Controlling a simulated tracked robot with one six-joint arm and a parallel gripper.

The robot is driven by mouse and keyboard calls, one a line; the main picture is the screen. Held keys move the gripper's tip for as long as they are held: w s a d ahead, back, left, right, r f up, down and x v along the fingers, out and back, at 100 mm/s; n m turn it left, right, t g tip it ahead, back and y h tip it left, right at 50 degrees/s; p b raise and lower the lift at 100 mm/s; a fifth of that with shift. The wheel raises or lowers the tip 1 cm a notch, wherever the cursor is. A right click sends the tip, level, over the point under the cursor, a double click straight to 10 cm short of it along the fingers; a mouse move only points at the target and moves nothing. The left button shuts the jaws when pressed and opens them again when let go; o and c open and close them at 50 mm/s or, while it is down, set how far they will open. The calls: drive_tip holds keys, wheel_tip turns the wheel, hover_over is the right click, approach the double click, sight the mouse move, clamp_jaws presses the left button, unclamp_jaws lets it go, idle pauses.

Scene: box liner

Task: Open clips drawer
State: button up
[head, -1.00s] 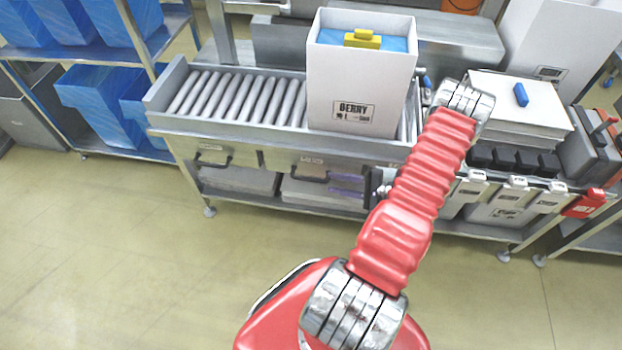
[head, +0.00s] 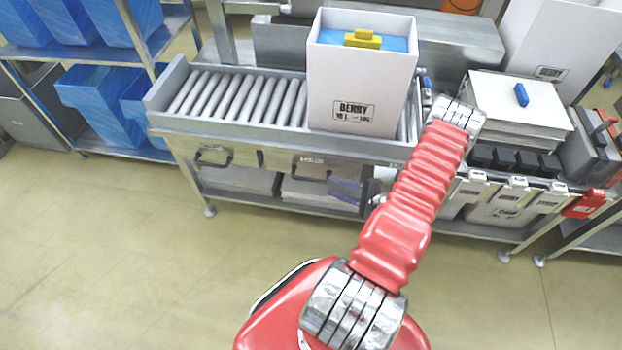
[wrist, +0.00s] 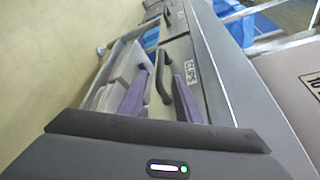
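The clips drawer (wrist: 194,90) has a pale front with a "CLIPS" label (wrist: 191,72) in the wrist view. It appears closed. Its dark bar handle (wrist: 163,75) stands between the two purple fingers of my gripper (wrist: 160,80). The fingers are apart, one on each side of the handle, with gaps visible. Whether the tips reach past the bar cannot be told. In the head view the handle (head: 312,175) shows under the roller conveyor, and the purple fingers (head: 346,189) are just right of it. My red arm hides the rest of the gripper.
Another drawer handle (head: 213,160) is to the left on the same bench. A white "BERRY" box (head: 350,95) with blue lining and a yellow object stands on the rollers (head: 240,97). Sheets lie on a shelf below. Blue bins (head: 95,98) are at left. The floor is clear.

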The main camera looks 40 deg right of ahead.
sight(316, 181)
drive_tip(key=x, duration=1.1)
clamp_jaws()
idle(0.5)
